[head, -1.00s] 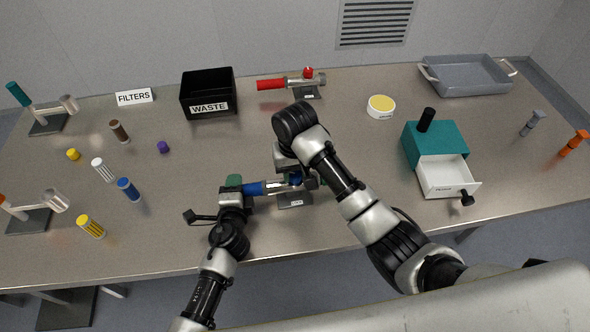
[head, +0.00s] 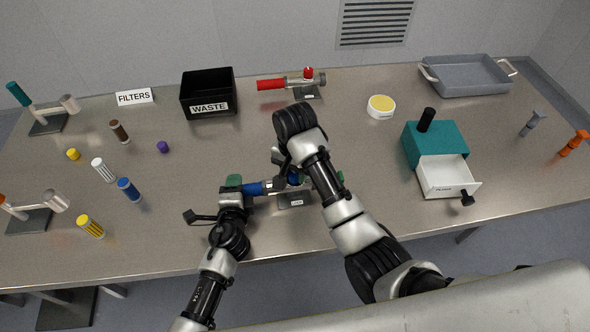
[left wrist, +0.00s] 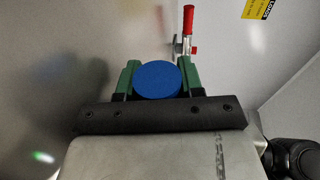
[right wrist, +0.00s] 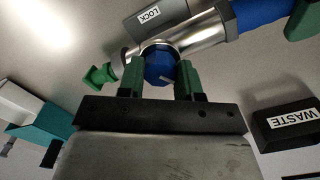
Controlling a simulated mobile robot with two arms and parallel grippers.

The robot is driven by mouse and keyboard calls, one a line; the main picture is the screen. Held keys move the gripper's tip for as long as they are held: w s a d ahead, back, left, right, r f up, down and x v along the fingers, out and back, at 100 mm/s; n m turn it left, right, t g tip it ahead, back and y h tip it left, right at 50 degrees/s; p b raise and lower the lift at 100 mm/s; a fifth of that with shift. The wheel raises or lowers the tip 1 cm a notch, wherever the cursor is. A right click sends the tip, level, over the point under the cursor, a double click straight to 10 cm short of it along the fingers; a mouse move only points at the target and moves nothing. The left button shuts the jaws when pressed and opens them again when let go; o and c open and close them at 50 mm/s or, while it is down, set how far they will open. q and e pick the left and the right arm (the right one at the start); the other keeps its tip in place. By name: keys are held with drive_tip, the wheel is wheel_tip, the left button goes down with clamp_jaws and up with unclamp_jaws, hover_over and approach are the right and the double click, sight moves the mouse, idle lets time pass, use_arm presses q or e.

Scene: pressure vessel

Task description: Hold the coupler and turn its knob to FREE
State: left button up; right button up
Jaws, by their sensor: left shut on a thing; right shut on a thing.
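The coupler lies level near the table front, with a silver body (right wrist: 205,32) and a blue handle (head: 256,188). My left gripper (head: 240,189) is shut on the handle. In the left wrist view the handle's round blue end (left wrist: 157,80) sits between the green fingers. My right gripper (right wrist: 160,82) is shut on the coupler's blue knob (right wrist: 158,64) from above. The knob's face carries a short pale mark. A plate beside the body reads LOCK (right wrist: 150,15). A green piece (right wrist: 100,76) is at the coupler's far end. In the head view my right arm partly hides the knob.
A second coupler with a red handle (head: 270,84) stands behind, near the black WASTE bin (head: 208,95). A teal box (head: 437,142) with an open white drawer (head: 446,178) is to the right. Several small cylinders lie to the left. The table between is mostly clear.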

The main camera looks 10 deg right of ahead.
idle(0.4)
drive_tip(key=o, duration=0.9)
drive_tip(key=shift+o, duration=0.2)
drive_tip(key=shift+r, duration=0.1)
drive_tip(key=r, duration=0.4)
drive_tip(key=shift+w, duration=0.2)
wheel_tip(320, 180, up, 3)
drive_tip(key=shift+s+d+r, duration=0.1)
drive_tip(key=shift+d, duration=0.05)
drive_tip(key=shift+s+r, duration=0.1)
drive_tip(key=shift+r, duration=2.25)
